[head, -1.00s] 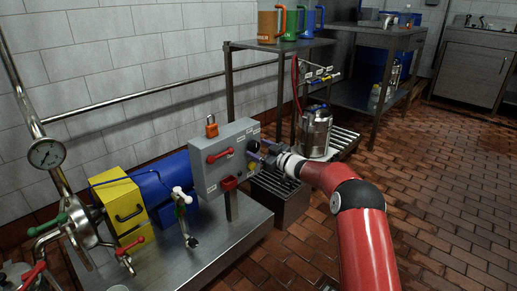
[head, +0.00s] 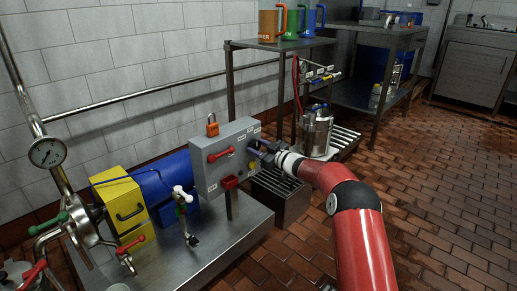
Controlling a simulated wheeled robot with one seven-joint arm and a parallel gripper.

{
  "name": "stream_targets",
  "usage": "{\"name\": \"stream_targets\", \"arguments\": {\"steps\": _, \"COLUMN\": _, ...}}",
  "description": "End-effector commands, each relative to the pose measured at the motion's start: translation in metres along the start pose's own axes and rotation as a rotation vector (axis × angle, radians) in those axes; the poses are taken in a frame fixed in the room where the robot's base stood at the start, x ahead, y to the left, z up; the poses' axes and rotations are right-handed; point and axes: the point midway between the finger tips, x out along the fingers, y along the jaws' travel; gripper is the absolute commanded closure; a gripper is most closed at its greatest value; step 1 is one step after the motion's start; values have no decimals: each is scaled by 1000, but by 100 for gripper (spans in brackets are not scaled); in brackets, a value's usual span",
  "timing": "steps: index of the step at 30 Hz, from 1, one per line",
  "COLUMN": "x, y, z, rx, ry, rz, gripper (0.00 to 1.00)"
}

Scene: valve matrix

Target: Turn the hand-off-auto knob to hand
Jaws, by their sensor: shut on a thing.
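The grey control box (head: 225,178) stands on a post at the back edge of the steel platform. My gripper (head: 256,144) is at the right part of the box's front face, shut on the hand-off-auto knob. My fingers cover the knob, so its pointer and setting cannot be read. A yellow button (head: 253,165) shows just below my fingers.
The box also bears a red lever handle (head: 221,154), a red part (head: 230,183) low on its front and an orange padlock (head: 212,126) on top. A steel pot (head: 316,133) stands behind my arm. The tiled floor at right is clear.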

Motion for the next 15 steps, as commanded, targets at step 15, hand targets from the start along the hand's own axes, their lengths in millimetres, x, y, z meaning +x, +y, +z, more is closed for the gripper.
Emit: {"name": "stream_targets", "arguments": {"steps": 15, "x": 0, "y": -2, "z": 5, "rx": -332, "ry": -1, "rz": -1, "gripper": 80}}
